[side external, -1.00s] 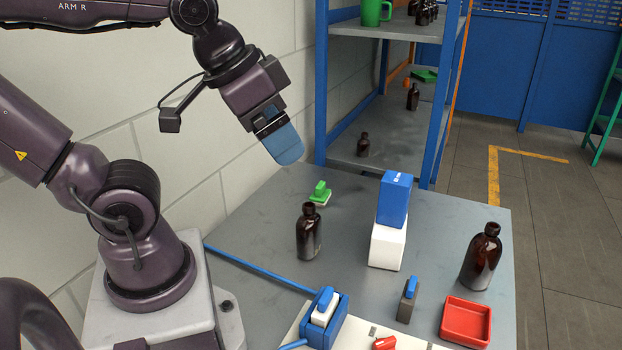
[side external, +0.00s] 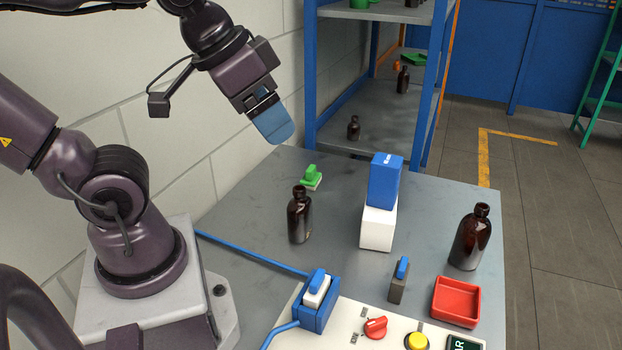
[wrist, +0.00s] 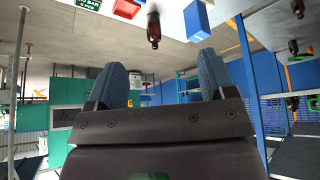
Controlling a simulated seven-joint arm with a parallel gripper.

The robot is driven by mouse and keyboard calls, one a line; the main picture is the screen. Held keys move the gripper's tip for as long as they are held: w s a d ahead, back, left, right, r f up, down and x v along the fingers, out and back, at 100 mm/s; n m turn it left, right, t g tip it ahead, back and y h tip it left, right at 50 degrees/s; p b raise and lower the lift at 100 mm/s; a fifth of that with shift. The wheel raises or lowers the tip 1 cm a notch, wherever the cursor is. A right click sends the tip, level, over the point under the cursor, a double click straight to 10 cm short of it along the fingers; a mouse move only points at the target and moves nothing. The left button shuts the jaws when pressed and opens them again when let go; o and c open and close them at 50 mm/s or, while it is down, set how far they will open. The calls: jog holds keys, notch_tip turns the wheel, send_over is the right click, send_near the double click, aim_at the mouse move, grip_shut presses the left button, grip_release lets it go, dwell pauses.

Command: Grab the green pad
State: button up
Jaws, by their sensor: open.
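The green pad (side external: 312,175) is a small green-handled block with a pale base. It sits on the grey table near its back edge, behind a brown bottle, in the side view. My gripper (side external: 274,122) is in the air above the table's back left edge, up and left of the pad and apart from it. Its blue fingers overlap in the side view. In the wrist view my gripper (wrist: 162,80) shows two blue fingers spread apart with nothing between them. I cannot make out the pad in the wrist view.
A brown bottle (side external: 300,218) stands just in front of the pad. A blue block on a white block (side external: 377,228) stands to its right. Another bottle (side external: 470,240), a red tray (side external: 455,302) and a control panel (side external: 345,322) are farther forward. A blue-framed shelf (side external: 425,110) rises behind the table.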

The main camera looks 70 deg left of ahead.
jog(key=w+a+f+n+t+y, duration=0.1)
jog(key=w+a+f+n, duration=0.1)
jog(key=w+n, duration=0.3)
jog(key=w+a+f+n, duration=0.2)
jog(key=w+a+n, duration=0.1)
jog(key=w+n, duration=0.25)
jog(key=n+t+y, duration=0.2)
jog(key=n+y, duration=0.7)
jog(key=n, duration=2.6)
send_over(308, 172)
jog(key=s+d, duration=0.3)
notch_tip(308, 172, down, 20)
jog(key=f, duration=0.7)
jog(key=shift+d+f, duration=0.15)
jog(key=shift+d, duration=0.1)
jog(key=shift+w+a, duration=0.35)
jog(key=shift+a, duration=0.05)
jog(key=shift+x, duration=3.25)
jog(key=c, duration=1)
